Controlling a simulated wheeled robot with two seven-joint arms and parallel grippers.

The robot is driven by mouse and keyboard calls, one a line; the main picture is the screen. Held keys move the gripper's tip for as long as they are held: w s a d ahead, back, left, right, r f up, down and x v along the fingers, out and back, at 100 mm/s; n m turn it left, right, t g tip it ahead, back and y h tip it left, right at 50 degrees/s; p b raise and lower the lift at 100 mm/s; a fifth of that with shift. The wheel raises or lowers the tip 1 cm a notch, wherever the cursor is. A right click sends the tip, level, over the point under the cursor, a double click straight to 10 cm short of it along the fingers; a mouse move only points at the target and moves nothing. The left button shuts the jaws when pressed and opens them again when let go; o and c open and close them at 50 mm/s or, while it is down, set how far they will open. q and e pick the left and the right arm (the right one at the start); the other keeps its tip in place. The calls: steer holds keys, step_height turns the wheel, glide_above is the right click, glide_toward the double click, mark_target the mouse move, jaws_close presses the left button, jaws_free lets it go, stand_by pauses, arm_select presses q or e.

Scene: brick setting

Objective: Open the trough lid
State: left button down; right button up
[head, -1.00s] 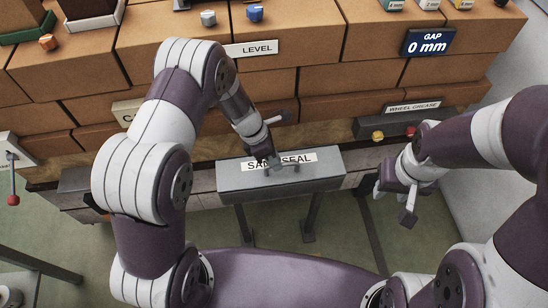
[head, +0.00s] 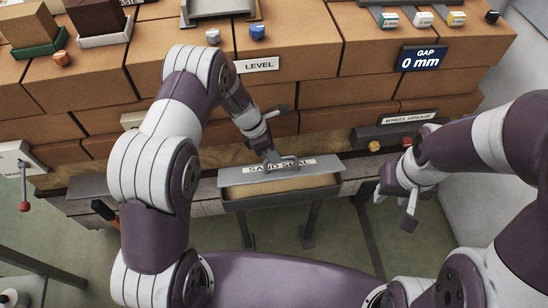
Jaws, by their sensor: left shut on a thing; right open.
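The trough (head: 290,200) is a long grey box on legs in front of the brick wall. Its grey lid (head: 325,168), labelled "SAND SEAL", is tilted up at the front. Tan sand (head: 275,188) shows in the gap beneath it. My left gripper (head: 278,162) is shut on the handle (head: 290,161) on the lid and covers part of the label. My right gripper (head: 395,206) is open and empty, to the right of the trough and apart from it.
A grey "WHEEL GREASE" box (head: 396,132) with yellow and red knobs is behind my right gripper. A lever with a red knob (head: 24,206) is at the far left. A "GAP 0 mm" display (head: 422,58) and small blocks are on the bricks above. Green floor lies below.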

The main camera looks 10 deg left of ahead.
arm_select(q)
steer(key=shift+w+a+f, duration=0.15)
steer(key=shift+w+a, duration=0.05)
steer(key=shift+w, duration=0.2)
steer(key=shift+w+a+f, duration=0.1)
steer(key=shift+w+a, duration=0.1)
steer(key=shift+w, duration=0.2)
steer(key=c, duration=1.4)
jaws_free()
steer(key=shift+o, duration=1.4)
steer(key=shift+w+f, duration=0.15)
steer(key=shift+w, duration=0.1)
steer(key=shift+r, duration=0.2)
steer(key=v, duration=1.2)
steer(key=shift+a+r, duration=0.15)
